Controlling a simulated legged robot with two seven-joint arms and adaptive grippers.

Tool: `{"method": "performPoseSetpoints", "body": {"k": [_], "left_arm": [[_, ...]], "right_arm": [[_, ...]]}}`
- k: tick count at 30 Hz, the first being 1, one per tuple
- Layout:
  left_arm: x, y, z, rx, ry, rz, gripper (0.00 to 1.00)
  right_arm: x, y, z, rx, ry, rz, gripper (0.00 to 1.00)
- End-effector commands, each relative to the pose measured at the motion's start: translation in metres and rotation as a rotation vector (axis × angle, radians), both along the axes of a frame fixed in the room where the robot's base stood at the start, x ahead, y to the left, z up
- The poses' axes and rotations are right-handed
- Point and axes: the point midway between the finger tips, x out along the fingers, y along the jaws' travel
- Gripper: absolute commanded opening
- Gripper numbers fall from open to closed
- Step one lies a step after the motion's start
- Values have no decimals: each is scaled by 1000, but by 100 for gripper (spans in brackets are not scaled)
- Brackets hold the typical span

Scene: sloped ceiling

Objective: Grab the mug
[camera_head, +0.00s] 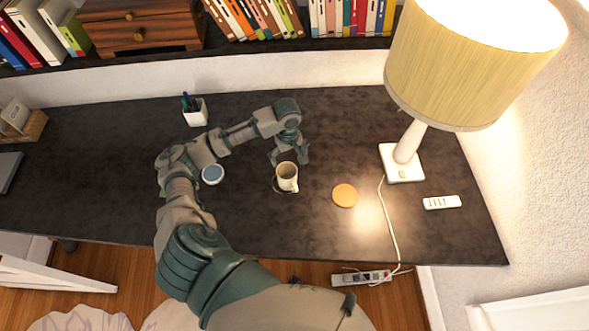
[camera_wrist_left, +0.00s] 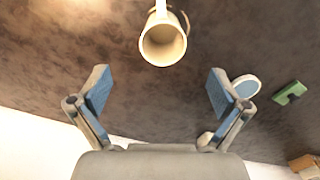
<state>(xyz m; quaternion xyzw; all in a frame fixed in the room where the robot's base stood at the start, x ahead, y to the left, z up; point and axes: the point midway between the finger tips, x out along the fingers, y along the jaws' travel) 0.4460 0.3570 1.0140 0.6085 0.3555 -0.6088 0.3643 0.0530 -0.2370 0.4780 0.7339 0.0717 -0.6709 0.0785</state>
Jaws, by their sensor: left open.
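The mug (camera_head: 287,177) is cream and stands upright on the dark desk, near the middle of the head view. My left gripper (camera_head: 289,156) is just behind the mug, on its far side, with its fingers toward it. In the left wrist view the mug (camera_wrist_left: 163,42) shows beyond the fingertips, roughly centred between them, with its handle at the top. My left gripper (camera_wrist_left: 160,90) is open, with nothing between its two blue-padded fingers. I cannot tell the exact gap to the mug. My right gripper is not in view.
An orange coaster (camera_head: 345,195), a lamp (camera_head: 404,165) with its cord and a white remote (camera_head: 442,202) are right of the mug. A round white-rimmed item (camera_head: 213,174) is left, near my arm. A pen cup (camera_head: 195,112) stands behind.

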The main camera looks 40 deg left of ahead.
Motion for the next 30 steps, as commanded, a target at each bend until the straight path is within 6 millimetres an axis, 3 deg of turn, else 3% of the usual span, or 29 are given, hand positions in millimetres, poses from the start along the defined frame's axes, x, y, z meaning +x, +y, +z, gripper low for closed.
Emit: {"method": "performPoseSetpoints", "body": {"k": [2,5,18,26,30], "left_arm": [[0,10,12,8,10,64,100],[-1,12,10,10,19,100,100],[1,15,-88,6,20,102,100],[1,15,-111,6,19,99,100],[4,17,-131,7,20,101,100]], "right_arm": [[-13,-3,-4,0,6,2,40],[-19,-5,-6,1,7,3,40],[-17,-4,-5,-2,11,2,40],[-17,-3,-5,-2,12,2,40],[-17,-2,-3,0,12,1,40]]}}
